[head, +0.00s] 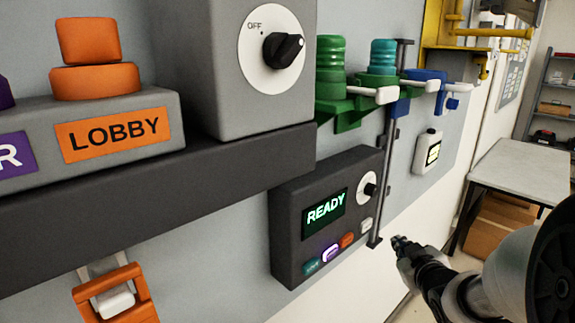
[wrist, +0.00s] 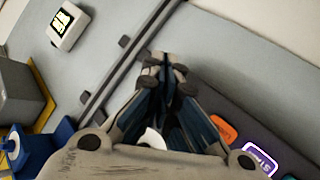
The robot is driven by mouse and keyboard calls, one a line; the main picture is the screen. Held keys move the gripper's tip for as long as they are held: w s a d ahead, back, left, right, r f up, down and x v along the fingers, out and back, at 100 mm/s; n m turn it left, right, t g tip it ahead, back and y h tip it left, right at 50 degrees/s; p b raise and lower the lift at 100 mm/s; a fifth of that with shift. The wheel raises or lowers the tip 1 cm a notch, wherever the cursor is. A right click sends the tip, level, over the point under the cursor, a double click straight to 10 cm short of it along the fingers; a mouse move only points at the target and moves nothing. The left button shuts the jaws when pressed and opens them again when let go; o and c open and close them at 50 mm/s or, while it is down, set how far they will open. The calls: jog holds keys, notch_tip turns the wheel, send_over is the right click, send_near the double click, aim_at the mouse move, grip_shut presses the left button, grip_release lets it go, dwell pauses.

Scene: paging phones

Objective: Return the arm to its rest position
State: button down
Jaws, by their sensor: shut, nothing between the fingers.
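My gripper (head: 398,242) is at the lower right of the head view, at the end of my arm, which reaches in from the right edge. Its fingertips are just right of the lower end of a thin vertical rail (head: 385,185) and of the dark READY panel (head: 285,230). In the wrist view the fingers of my gripper (wrist: 163,68) meet at their tips with nothing held. I cannot tell how far they are from the wall board.
The READY panel has a dial and several coloured buttons; an orange button (wrist: 222,128) shows in the wrist view. Green (head: 330,65) and blue valves stick out above. A grey shelf with the LOBBY block (head: 115,135) juts out left. A table (head: 515,165) stands right.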

jog(key=s+a+m+g, duration=0.1)
jog(key=s+a+g, duration=0.2)
jog(key=s+a, duration=0.3)
jog(key=s+a+m+g+y, duration=0.1)
jog(key=s+a+g, duration=0.2)
jog(key=s, duration=1.1)
jog(key=s+a+r+m+g+y, duration=0.1)
jog(key=s+a+m+g, duration=0.1)
jog(key=s+a, duration=0.6)
jog(key=shift+s+a+g, duration=0.3)
jog(key=shift+s+g, duration=0.2)
jog(key=shift+s, duration=0.7)
